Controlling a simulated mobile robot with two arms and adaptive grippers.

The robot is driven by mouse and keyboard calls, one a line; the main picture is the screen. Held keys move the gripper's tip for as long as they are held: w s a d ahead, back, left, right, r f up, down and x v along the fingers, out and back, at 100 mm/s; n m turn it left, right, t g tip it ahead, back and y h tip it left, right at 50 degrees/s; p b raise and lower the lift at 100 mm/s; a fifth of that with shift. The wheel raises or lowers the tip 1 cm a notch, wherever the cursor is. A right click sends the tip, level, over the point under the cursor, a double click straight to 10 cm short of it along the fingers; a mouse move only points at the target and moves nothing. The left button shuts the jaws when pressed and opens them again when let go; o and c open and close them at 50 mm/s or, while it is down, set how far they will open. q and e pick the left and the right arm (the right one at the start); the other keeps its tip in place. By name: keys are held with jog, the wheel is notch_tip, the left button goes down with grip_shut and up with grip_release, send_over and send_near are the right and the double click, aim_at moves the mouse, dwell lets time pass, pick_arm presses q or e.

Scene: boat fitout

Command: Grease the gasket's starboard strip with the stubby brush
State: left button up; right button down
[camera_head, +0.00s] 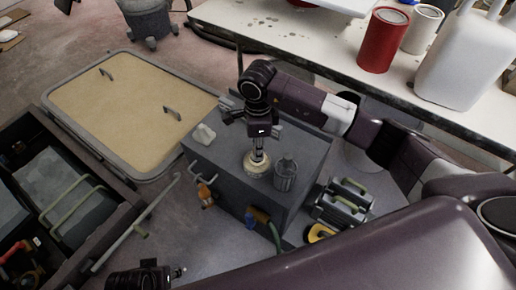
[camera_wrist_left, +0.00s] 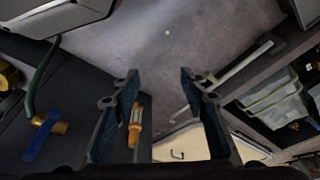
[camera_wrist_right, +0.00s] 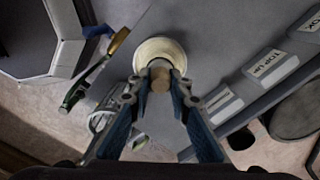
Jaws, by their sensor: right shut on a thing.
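My right gripper (camera_head: 260,130) points down over the grey cabinet top and is shut on an upright, short, round-ended handle, which I take for the stubby brush (camera_wrist_right: 160,78). Its lower end is in or over a small pale round tin (camera_head: 257,167); the bristles are hidden. The tin also shows in the right wrist view (camera_wrist_right: 158,48). A tan hatch panel (camera_head: 125,100) with a grey border (camera_head: 72,128), perhaps the gasket, lies to the left; I cannot tell which strip is starboard. My left gripper (camera_wrist_left: 160,80) is open and empty, low beside the cabinet.
An orange-handled tool (camera_head: 205,194) hangs at the cabinet's side. A dark open drawer box (camera_head: 95,165) is at left; a worktable (camera_head: 300,38) is behind.

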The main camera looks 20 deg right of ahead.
jog(key=shift+r+p, duration=0.3)
jog(key=shift+r, duration=0.2)
jog(key=shift+r+p, duration=0.55)
jog(key=shift+r, duration=0.35)
pick_arm(q)
jog(key=s+f+p, duration=0.1)
jog(key=s+f, duration=0.3)
jog(key=f, duration=0.7)
jog(key=shift+s+a+f+g+p, duration=0.2)
jog(key=shift+f+g+p, duration=0.1)
jog(key=shift+g+p, duration=0.1)
pick_arm(e)
jog(key=shift+r, duration=1.35)
pick_arm(q)
jog(key=shift+r, duration=0.1)
